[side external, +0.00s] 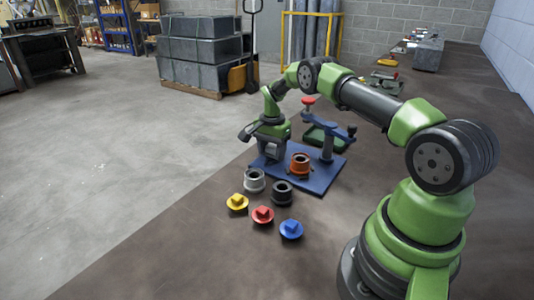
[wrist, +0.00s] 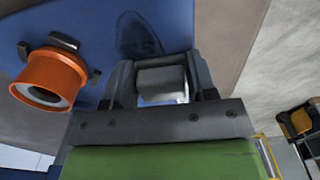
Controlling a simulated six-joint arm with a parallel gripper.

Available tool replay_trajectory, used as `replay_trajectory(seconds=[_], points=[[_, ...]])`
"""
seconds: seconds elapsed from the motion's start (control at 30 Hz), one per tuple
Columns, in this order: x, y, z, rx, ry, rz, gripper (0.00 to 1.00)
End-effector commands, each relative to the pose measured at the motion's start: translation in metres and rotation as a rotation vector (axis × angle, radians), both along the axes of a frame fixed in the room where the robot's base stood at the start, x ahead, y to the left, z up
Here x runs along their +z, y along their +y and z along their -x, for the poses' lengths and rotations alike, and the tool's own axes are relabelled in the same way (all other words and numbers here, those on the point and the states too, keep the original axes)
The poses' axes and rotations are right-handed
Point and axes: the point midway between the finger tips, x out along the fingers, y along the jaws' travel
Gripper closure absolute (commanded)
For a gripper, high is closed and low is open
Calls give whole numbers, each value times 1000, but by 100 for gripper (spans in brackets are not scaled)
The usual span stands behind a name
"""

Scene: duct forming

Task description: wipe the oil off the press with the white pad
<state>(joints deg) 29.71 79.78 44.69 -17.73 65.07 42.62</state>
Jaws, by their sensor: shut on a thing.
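The press has a blue base plate (side external: 322,178) with a blue post and arm (side external: 328,130) topped by a red knob (side external: 308,100). An orange collar (side external: 299,166) sits on the plate; it also shows at left in the wrist view (wrist: 45,75). A dark oil patch (wrist: 138,35) lies on the blue plate (wrist: 90,18), just beyond my fingertips in the wrist view. Whether the pad touches the plate cannot be told.
Yellow (side external: 237,202), red (side external: 263,215) and blue (side external: 291,229) plugs lie nearer. The brown bench (side external: 190,245) is clear at front left. More tools lie at the back right.

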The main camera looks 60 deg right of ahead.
Motion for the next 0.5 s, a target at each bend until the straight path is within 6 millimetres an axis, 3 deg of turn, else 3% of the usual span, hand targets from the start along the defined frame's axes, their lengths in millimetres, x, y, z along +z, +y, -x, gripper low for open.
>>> replay_trajectory(seconds=[0.33,0.5], points=[[-1,-22,0,-2,0,0,70],[0,-8,0,1,3,-2,70]])
